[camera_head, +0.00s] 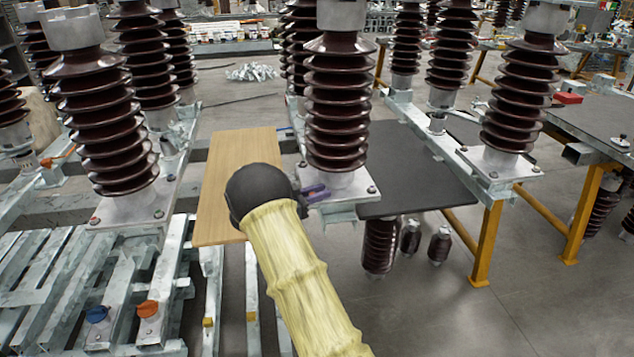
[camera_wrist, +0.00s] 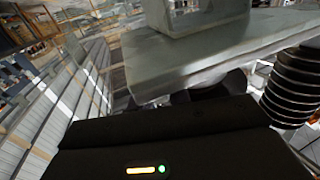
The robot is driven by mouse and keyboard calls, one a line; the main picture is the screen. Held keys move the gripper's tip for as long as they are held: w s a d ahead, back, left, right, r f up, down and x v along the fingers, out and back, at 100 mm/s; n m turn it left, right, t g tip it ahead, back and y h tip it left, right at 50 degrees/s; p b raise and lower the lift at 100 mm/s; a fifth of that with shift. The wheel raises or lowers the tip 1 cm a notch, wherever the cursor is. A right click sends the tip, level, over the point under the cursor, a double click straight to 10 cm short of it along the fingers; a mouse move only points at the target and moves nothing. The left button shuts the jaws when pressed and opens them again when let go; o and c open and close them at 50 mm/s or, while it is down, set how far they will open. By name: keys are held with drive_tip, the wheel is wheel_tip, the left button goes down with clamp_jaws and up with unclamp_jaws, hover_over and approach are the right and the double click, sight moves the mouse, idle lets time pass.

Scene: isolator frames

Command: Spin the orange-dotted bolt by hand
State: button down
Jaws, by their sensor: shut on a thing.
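My gripper (camera_head: 314,193) is at the near left corner of the base plate (camera_head: 345,187) under the middle brown ribbed insulator (camera_head: 337,105). Its fingers are shut at the plate's edge, on what I take to be the orange-dotted bolt; the bolt itself is hidden and I see no orange dot. In the wrist view the dark fingers (camera_wrist: 208,92) reach under the edge of the grey plate (camera_wrist: 190,58), beyond my black gripper body. Other bolts show on the same plate, one at its right corner (camera_head: 371,190).
A wooden board (camera_head: 232,190) lies left of the insulator and a dark tabletop (camera_head: 415,175) lies right. Another insulator (camera_head: 105,125) stands at left on its own plate. Blue (camera_head: 97,314) and orange (camera_head: 148,309) caps sit on the front left frame. Open floor shows at lower right.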

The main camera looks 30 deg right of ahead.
drive_tip(key=m+g+p, duration=0.1)
drive_tip(key=m+g, duration=0.1)
drive_tip(key=g, duration=0.2)
drive_tip(key=shift+s+r+m, duration=0.1)
drive_tip(key=shift+m, duration=0.2)
drive_tip(key=shift+s+m+g+y, duration=0.2)
drive_tip(key=shift+m+g+y, duration=0.5)
drive_tip(key=shift+m+g, duration=0.7)
drive_tip(key=shift+g, duration=0.4)
drive_tip(key=c, duration=1.3)
unclamp_jaws()
drive_tip(key=shift+a, duration=0.1)
drive_tip(key=v, duration=0.7)
drive_tip(key=shift+a, duration=0.25)
drive_tip(key=shift+w, duration=0.1)
